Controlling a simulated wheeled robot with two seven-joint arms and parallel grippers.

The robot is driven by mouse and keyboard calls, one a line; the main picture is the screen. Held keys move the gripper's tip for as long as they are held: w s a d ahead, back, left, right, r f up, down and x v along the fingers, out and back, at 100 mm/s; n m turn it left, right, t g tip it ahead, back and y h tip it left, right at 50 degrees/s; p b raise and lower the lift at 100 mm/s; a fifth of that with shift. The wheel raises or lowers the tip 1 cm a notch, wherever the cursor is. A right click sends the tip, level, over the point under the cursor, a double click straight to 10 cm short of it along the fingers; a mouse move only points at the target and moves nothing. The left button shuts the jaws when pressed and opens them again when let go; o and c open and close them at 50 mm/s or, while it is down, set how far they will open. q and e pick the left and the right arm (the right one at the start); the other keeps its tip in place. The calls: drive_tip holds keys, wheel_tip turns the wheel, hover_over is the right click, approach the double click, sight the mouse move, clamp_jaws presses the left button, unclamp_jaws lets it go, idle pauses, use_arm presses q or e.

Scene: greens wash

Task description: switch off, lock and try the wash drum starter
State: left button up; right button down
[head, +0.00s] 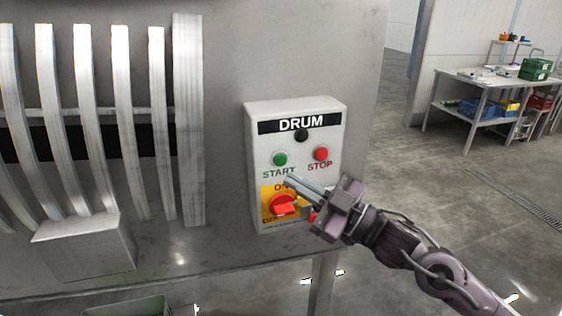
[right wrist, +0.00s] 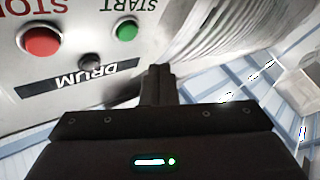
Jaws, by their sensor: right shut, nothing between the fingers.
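The drum starter box (head: 333,118) is a pale panel labelled DRUM on the machine wall. It carries a green START button (head: 280,159), a red STOP button (head: 320,153) and a dark round lamp or knob (head: 302,135). Below is a red rotary switch (head: 283,204) on a yellow plate (head: 266,192). My right gripper (head: 289,181) is shut and empty, its fingertips in front of the panel between START and the switch. Contact cannot be told. A small red item (head: 313,217) shows partly behind the gripper. The right wrist view shows STOP (right wrist: 42,40) and START (right wrist: 127,30) upside down. My left gripper is not in view.
Curved metal ribs (head: 83,120) of the drum stand left of the box. A grey block (head: 85,245) juts out below them. A table (head: 462,76) with crates stands at the back right. The floor between is clear.

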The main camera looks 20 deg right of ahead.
sight(280, 160)
drive_tip(key=shift+w+a, duration=0.1)
drive_tip(key=shift+w, duration=1.75)
drive_tip(key=shift+w, duration=0.1)
idle(0.5)
drive_tip(key=shift+w, duration=0.35)
drive_tip(key=shift+w+r, duration=0.1)
drive_tip(key=shift+w, duration=0.3)
idle(0.7)
drive_tip(key=shift+s, duration=0.85)
